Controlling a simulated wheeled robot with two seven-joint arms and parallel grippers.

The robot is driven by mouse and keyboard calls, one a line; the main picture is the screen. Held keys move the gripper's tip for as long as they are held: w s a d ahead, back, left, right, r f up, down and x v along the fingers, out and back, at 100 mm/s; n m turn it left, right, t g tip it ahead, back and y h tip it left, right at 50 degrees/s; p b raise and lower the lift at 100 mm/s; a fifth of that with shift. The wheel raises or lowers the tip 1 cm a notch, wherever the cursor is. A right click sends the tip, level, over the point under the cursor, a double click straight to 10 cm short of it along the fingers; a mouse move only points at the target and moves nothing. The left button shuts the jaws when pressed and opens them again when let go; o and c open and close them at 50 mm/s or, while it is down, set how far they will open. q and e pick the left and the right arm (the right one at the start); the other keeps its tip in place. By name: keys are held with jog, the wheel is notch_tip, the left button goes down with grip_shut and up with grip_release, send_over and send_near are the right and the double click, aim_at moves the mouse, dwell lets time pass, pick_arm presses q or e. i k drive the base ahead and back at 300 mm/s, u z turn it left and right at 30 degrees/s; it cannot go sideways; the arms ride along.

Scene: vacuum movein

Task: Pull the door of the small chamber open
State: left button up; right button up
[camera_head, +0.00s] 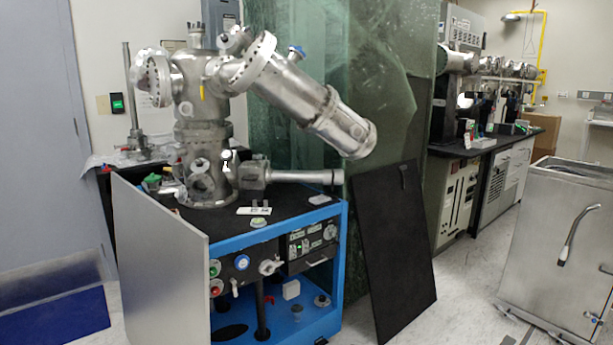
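A steel vacuum apparatus (202,105) stands on the black top of a blue-framed cart (343,255), left of centre. It has a round bolted flange (153,78) at upper left and a thick steel cylinder (305,98) slanting down to the right. A thin horizontal tube (300,176) extends right from its lower part. I cannot tell which part is the small chamber's door or whether it is open. Neither of my grippers is in view.
A grey panel (160,262) stands at the cart's front left. A black panel (393,250) leans at its right. Green glass-like sheets (390,95) stand behind. A steel cabinet (555,240) with a handle is at right. Floor (460,285) is clear between black panel and cabinet.

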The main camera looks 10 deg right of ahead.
aim_at(250, 175)
jog(key=z, duration=0.75)
jog(key=i, duration=2.25)
jog(key=u, duration=1.3)
jog(key=i, duration=0.5)
jog(key=u, duration=0.45)
